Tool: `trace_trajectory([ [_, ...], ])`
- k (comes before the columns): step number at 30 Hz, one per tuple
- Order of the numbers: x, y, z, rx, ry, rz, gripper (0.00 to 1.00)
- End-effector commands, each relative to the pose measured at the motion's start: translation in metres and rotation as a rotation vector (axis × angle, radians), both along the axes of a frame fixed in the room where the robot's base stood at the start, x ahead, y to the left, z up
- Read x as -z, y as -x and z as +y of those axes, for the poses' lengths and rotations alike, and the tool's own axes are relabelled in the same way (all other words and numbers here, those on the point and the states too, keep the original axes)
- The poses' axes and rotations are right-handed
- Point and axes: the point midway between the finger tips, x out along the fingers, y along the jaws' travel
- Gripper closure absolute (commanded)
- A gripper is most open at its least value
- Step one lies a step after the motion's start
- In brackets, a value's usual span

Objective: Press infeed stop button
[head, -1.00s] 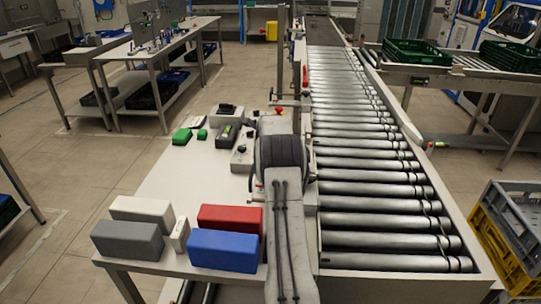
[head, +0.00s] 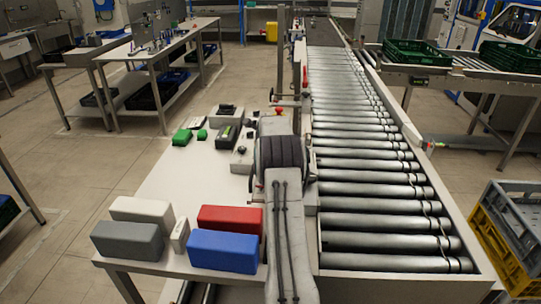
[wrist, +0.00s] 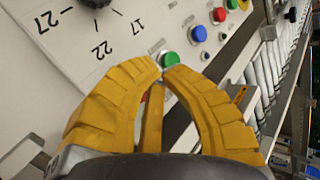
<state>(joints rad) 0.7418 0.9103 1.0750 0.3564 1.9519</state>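In the wrist view a sloping light control panel (wrist: 120,30) carries a green button (wrist: 169,60), a blue button (wrist: 198,34) and a red button (wrist: 220,15) in a row. I cannot read their labels, so I cannot tell which is the infeed stop. My gripper (wrist: 161,69) has yellow curved fingers whose tips come together just in front of the green button. It appears shut and holds nothing. The tips overlap the button's lower edge in the picture; contact cannot be told. In the head view my arm hides the gripper.
A black knob (wrist: 97,2) with a numbered dial sits at the panel's upper left. A roller conveyor (head: 370,175) runs beside my arm on the right. Red (head: 230,219), blue (head: 223,251), white and grey blocks stand on the white table (head: 155,185) at left.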

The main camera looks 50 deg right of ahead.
Motion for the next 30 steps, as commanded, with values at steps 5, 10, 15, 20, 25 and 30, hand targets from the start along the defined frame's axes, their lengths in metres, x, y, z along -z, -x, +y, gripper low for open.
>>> trace_trajectory([
  [5, 0.0017, 0.0001, -0.0001, 0.0, 0.0, 0.0, 1.0],
  [10, 0.0066, 0.0004, -0.0004, 0.001, 0.0, 0.001, 1.0],
  [15, 0.0089, 0.0006, -0.0008, 0.001, 0.001, 0.0, 1.0],
  [20, 0.0083, 0.0006, -0.0008, 0.001, 0.001, 0.0, 1.0],
  [25, 0.0084, 0.0006, -0.0007, 0.001, 0.0, 0.001, 1.0],
  [30, 0.0094, 0.0005, -0.0007, 0.001, 0.0, 0.001, 1.0],
])
